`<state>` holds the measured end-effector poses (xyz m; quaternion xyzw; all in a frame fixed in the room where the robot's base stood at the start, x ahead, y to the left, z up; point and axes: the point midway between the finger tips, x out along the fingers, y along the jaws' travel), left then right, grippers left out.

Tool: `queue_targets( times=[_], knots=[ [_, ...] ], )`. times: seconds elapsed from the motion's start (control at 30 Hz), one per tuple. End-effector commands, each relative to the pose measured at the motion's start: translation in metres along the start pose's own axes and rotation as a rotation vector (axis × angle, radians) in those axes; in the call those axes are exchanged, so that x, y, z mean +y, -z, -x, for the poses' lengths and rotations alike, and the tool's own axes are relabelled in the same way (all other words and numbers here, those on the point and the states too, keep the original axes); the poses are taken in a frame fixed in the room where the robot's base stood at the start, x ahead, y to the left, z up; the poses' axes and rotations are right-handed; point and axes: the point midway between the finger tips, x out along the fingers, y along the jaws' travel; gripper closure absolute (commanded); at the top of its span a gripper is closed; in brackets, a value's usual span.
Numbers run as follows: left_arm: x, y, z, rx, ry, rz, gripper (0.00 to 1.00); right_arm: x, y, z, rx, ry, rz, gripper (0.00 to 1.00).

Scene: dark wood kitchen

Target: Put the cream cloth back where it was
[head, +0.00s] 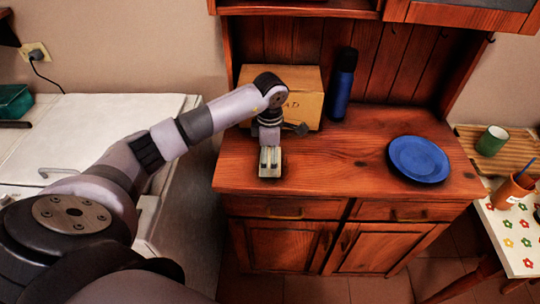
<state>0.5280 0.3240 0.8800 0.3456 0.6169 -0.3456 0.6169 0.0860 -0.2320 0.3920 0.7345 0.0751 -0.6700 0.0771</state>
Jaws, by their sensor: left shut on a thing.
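My left gripper (270,148) points down over the left front part of the wooden cabinet top. It is shut on the cream cloth (270,172), a small pale folded-looking piece below the fingers. The cloth is at or just above the cabinet top, near its front edge; I cannot tell whether it touches the wood. The fingers hide part of it. My right gripper is not in view.
The wooden cabinet top (335,165) is clear in the middle. A bread box (305,108) and a dark blue bottle (343,85) stand behind my gripper. A blue plate (420,158) lies at the right. A green cup (491,141) and an orange mug (512,190) are farther right.

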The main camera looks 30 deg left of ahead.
Motion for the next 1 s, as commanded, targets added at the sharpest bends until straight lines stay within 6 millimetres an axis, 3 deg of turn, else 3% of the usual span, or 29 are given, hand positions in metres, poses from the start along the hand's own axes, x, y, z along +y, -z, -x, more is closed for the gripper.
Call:
queue_targets(
  times=[0.03,0.07,0.33,0.8,1.0],
  knots=[
    [0.000,0.000,-0.003,0.001,0.000,0.000,0.48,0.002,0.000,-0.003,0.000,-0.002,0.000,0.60],
    [0.000,0.000,-0.003,0.000,0.000,0.000,0.21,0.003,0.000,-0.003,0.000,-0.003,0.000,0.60],
    [0.000,0.000,-0.002,0.000,0.000,0.000,0.03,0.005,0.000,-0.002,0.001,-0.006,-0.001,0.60],
    [0.001,0.000,0.006,-0.001,-0.002,0.000,0.02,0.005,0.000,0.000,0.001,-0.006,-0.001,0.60],
    [0.002,-0.001,0.042,-0.002,-0.006,0.000,0.02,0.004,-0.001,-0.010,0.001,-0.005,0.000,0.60]
  ],
)
